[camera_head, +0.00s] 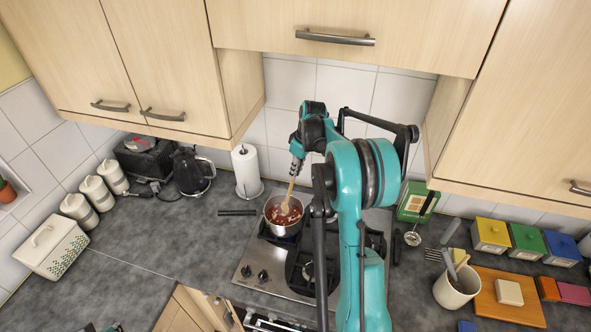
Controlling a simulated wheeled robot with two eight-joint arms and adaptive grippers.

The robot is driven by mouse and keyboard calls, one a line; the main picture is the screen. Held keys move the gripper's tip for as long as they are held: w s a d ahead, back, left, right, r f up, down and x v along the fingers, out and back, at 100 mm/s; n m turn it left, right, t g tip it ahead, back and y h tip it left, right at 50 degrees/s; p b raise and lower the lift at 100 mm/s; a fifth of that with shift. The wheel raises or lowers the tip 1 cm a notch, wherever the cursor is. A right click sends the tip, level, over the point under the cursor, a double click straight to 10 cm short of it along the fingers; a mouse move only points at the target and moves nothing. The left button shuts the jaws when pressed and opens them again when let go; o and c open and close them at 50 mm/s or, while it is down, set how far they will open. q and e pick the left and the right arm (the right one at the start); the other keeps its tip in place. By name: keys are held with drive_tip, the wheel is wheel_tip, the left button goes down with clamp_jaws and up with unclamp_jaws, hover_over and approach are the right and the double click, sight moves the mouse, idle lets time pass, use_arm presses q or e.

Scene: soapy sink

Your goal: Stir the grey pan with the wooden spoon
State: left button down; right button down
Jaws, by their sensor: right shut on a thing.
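The grey pan (270,223) stands on the back left of the hob, with chunky red food (277,216) inside. Its dark handle (237,212) points left. My right gripper (296,160) is above the pan, shut on the upper end of the wooden spoon (291,188). The spoon slants down and its head is inside the pan, at the food. The gripper's fingertips are small and partly hidden. Only a sliver of what may be my left arm shows at the bottom edge; my left gripper is not visible.
My right arm covers much of the hob (248,285). A paper towel roll (246,170) and a black kettle (191,172) stand left of the pan. A utensil pot (455,290) and wooden board (512,312) are at right. The left counter is mostly clear. Cupboards hang above.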

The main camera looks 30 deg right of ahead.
drive_tip(key=s+d+b+x, duration=0.1)
drive_tip(key=b+x, duration=0.4)
drive_tip(key=x, duration=0.1)
drive_tip(key=shift+f, duration=0.45)
drive_tip(key=shift+a, duration=0.15)
drive_tip(key=shift+w, duration=0.1)
